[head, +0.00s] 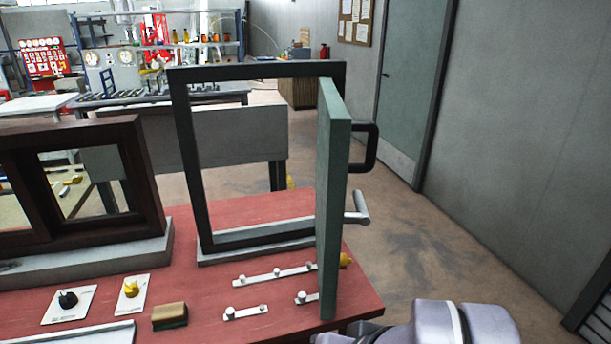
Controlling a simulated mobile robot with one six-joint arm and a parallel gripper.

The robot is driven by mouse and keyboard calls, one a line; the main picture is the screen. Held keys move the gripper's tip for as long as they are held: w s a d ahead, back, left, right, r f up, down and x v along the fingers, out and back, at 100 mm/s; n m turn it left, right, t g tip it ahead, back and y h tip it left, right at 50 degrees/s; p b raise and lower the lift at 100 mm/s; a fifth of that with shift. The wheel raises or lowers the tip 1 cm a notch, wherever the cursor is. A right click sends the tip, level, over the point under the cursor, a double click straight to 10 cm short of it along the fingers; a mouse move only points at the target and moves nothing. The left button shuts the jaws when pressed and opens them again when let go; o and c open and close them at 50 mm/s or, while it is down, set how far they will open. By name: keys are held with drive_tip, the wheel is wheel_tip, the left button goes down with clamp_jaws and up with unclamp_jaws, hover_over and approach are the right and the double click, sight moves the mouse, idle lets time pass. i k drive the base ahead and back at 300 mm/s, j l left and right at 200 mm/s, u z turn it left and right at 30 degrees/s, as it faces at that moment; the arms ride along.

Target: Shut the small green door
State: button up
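The small green door (333,200) stands wide open in a dark upright frame (188,160) on the red table. It hangs at the frame's right post and swings out toward me, seen nearly edge-on. A black pull handle (372,148) and a grey lever handle (359,208) stick out on its right side. The frame's opening is clear to see through. Part of my arm shows at the bottom right, apart from the door in the picture. My gripper is not clearly visible.
The red table (210,285) bears a brown sliding window (145,180) on the left, a black knob (68,299), a yellow knob (131,288), a brown block (170,315) and white metal strips (275,275). Open floor (430,245) lies right of the table, before a grey wall.

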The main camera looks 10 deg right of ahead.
sight(335, 125)
drive_tip(key=l+u, duration=0.3)
drive_tip(key=l, duration=0.4)
drive_tip(key=l+u, duration=0.3)
drive_tip(key=l, duration=0.4)
